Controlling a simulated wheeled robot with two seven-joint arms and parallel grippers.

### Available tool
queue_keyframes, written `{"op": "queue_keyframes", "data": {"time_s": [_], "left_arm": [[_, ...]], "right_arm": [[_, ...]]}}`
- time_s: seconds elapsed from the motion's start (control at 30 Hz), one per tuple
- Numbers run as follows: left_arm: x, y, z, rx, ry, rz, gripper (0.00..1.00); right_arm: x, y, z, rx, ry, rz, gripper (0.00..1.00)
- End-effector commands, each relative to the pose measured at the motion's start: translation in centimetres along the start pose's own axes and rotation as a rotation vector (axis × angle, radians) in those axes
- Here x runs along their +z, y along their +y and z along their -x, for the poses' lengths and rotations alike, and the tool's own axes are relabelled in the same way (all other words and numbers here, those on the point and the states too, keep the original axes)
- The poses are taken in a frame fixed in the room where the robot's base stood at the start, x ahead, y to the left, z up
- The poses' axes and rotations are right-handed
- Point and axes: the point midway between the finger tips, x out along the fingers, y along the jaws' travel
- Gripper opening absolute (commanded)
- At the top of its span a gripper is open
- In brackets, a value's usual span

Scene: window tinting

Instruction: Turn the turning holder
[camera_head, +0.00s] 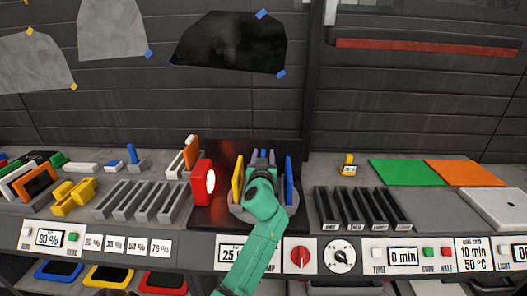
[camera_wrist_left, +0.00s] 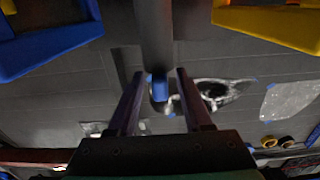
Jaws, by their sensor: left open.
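The turning holder (camera_head: 237,212) is a round grey base on a dark panel at the middle of the bench. A yellow piece (camera_head: 238,180) stands on its left side and a blue piece (camera_head: 289,180) on its right. My left gripper (camera_head: 262,157) is over the holder's middle, between these pieces. In the left wrist view its two fingers (camera_wrist_left: 160,74) are apart, with a dark upright post (camera_wrist_left: 153,30) between them. Whether they touch the post I cannot tell. My green left arm hides much of the holder. My right gripper is not in view.
A red lamp (camera_head: 203,182) with a lit white face stands close left of the holder. A red knob (camera_head: 299,253) is on the front panel. Green (camera_head: 405,172) and orange sheets lie at right.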

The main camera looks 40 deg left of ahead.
Motion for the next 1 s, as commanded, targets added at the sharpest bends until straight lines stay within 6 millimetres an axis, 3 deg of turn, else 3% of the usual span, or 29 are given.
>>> {"op": "queue_keyframes", "data": {"time_s": [0.27, 0.3, 0.4, 0.43, 1.0], "left_arm": [[0.06, -0.03, -0.61, 0.000, 0.000, 0.000, 0.50], [0.06, -0.03, -0.60, 0.000, 0.000, 0.000, 0.46], [0.06, -0.02, -0.58, 0.000, 0.000, 0.000, 0.08], [0.06, -0.02, -0.58, 0.000, 0.000, 0.000, 0.00], [0.10, 0.00, -0.55, 0.000, -0.001, -0.001, 0.00]], "right_arm": [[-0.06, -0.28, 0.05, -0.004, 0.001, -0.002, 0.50], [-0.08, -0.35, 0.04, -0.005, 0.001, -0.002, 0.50], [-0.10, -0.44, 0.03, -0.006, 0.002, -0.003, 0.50], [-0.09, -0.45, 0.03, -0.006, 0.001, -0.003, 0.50], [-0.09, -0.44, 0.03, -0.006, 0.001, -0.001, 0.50]]}}
